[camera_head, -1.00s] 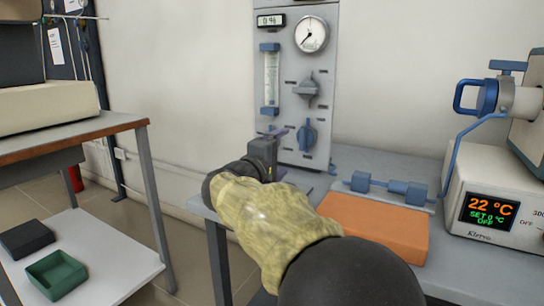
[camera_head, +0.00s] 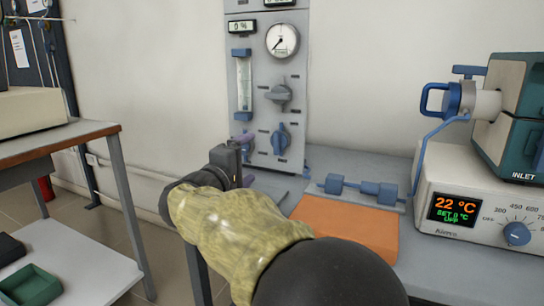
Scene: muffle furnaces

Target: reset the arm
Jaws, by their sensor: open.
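My gripper (camera_head: 243,168) is at the end of my arm, in front of the lower part of the grey gas panel (camera_head: 268,90). It is seen from behind, and its fingers are mostly hidden by its own body. Nothing shows held in it.
A grey bench (camera_head: 440,262) carries an orange slab (camera_head: 345,226), a blue-handled bar (camera_head: 362,188) and a furnace (camera_head: 470,205) reading 22 °C. At left stands a wood-edged table (camera_head: 60,141) above a shelf with a green tray (camera_head: 30,286). Floor shows between table and bench.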

